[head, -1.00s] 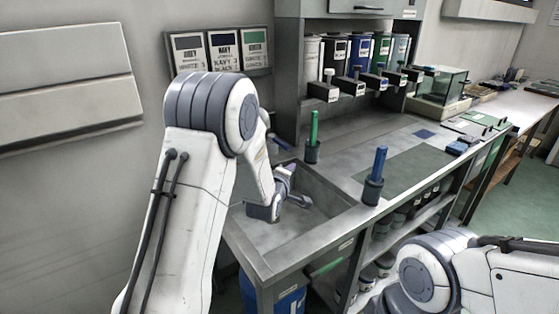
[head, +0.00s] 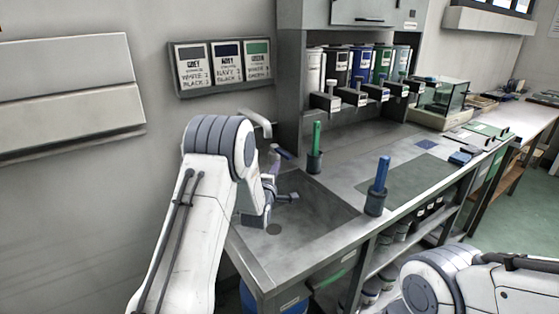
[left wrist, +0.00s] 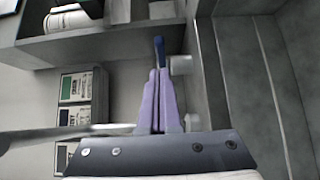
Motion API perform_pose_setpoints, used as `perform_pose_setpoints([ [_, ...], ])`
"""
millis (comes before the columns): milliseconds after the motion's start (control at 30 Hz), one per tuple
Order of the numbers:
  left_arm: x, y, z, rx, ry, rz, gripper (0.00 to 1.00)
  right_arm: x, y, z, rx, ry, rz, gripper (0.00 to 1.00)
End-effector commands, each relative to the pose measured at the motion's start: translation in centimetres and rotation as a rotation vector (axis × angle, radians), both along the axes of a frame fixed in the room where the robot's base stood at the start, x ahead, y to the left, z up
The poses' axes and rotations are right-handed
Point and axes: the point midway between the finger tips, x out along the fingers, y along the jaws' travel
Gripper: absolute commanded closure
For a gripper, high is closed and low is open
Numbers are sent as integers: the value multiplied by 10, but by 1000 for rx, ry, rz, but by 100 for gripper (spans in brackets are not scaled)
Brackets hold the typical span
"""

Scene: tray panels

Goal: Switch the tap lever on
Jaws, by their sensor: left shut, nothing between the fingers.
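The tap's pale spout (head: 257,121) shows above the sink, behind my left arm. Its blue lever (head: 284,153) sticks out near the wall, right of the spout. My left gripper (head: 274,158) is over the sink, shut and empty, with its fingers pointing toward the lever. In the left wrist view the shut purple fingers (left wrist: 159,97) are in the middle, and the blue lever (left wrist: 159,50) shows just beyond their tips. I cannot tell whether they touch. The metal spout (left wrist: 70,132) lies left of the fingers there. My right gripper is out of view.
The sink (head: 318,222) lies below my left gripper. A green-handled tool in a holder (head: 316,140) and a blue-handled one (head: 381,175) stand on the counter right of it. Dispensers (head: 330,100) line the back. Sample panels (head: 226,65) hang on the wall.

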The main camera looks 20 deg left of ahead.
Motion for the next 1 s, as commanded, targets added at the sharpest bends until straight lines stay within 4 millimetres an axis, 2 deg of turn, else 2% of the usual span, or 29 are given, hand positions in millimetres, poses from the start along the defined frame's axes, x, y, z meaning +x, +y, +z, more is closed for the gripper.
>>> perform_pose_setpoints([
  [33, 10, 1, 1, 0, -2, 0, 100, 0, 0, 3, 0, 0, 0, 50],
  [200, 36, 4, 0, 0, 0, 0, 100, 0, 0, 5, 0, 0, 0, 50],
  [400, 51, 6, 0, 0, 0, 0, 100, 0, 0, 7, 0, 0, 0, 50],
  [833, 53, 7, 0, 0, 1, 2, 100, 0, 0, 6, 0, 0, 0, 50],
  [1000, 50, 19, -1, 1, 0, 39, 100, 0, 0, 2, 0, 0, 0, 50],
])
